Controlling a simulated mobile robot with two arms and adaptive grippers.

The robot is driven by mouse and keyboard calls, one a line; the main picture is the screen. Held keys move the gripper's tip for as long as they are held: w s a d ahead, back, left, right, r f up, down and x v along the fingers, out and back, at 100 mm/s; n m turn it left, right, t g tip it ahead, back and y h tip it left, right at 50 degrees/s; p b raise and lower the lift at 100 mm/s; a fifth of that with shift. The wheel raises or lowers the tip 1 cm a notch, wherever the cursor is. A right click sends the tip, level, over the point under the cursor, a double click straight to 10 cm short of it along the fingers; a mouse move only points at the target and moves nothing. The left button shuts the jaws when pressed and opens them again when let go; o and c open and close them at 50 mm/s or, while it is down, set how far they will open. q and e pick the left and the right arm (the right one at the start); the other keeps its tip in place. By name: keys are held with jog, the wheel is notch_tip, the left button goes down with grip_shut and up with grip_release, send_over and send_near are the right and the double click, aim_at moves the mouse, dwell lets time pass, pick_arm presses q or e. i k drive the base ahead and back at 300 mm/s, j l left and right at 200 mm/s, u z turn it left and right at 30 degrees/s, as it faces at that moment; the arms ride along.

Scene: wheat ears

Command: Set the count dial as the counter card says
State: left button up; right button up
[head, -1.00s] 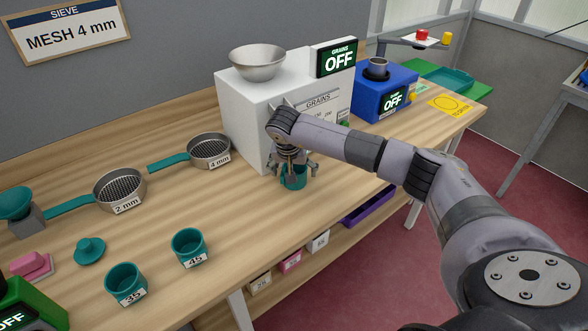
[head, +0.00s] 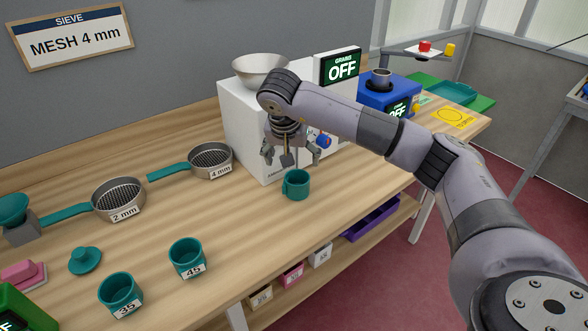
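The white grain counter (head: 240,120) stands at the back of the table, with a metal funnel bowl (head: 262,68) on top and a display (head: 341,66) reading GRAINS OFF. My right arm covers most of its front, so the printed card there is hidden. A blue knob (head: 323,141) shows at the front, beside my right gripper's finger; I cannot tell whether they touch or whether it is the count dial. My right gripper (head: 292,158) points down in front of the counter, fingers spread and empty. A teal cup (head: 297,185) stands on the table just below it. My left gripper is out of view.
Teal cups marked 45 (head: 187,257) and 35 (head: 120,294) stand in front. Sieves marked 2 mm (head: 118,198) and 4 mm (head: 210,160) lie left of the counter. A blue machine (head: 385,95) stands to its right. The wall sign (head: 72,36) reads SIEVE MESH 4 mm.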

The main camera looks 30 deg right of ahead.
aim_at(322, 141)
jog(key=z, duration=1.2)
